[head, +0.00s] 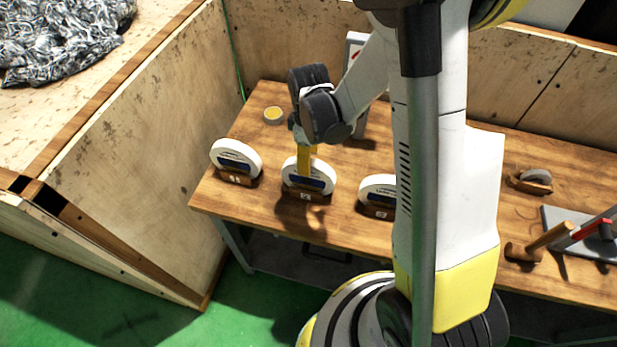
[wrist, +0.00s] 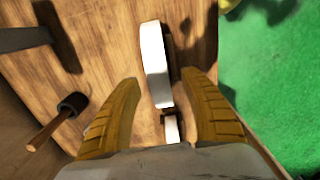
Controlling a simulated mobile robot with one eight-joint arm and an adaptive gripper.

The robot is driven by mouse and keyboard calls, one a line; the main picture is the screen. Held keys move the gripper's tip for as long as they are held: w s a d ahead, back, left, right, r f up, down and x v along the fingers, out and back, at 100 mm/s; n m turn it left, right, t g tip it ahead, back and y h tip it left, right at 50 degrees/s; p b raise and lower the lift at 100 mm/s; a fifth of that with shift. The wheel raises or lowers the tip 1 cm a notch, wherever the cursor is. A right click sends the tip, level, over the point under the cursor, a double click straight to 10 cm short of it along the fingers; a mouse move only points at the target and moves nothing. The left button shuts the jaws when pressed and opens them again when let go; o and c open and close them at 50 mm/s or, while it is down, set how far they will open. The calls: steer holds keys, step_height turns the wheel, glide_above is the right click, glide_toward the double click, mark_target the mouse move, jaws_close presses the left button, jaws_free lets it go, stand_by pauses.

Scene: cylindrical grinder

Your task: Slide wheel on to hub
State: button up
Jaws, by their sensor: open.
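Three white grinding wheels with dark blue centres stand upright in wooden holders along the table's front edge: a left wheel (head: 237,155), a middle wheel (head: 318,183) and a right wheel (head: 376,190), partly hidden by my arm. My gripper (head: 304,160) is above and behind the middle wheel, its yellow finger reaching down close to it. In the wrist view my gripper (wrist: 160,80) is open, with a white wheel (wrist: 154,60) seen edge-on between the finger lines. Another white wheel edge (wrist: 172,129) shows below it. I cannot make out the hub.
A mallet (head: 540,240), a grey plate with a red handle (head: 588,238) and a grey piece in a holder (head: 535,178) are at the right. Wooden panels (head: 130,145) border the left and back.

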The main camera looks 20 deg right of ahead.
step_height(320, 180, down, 2)
steer(key=shift+w+f, duration=0.1)
steer(key=shift+c, duration=0.5)
jaws_close()
steer(key=shift+r, duration=0.2)
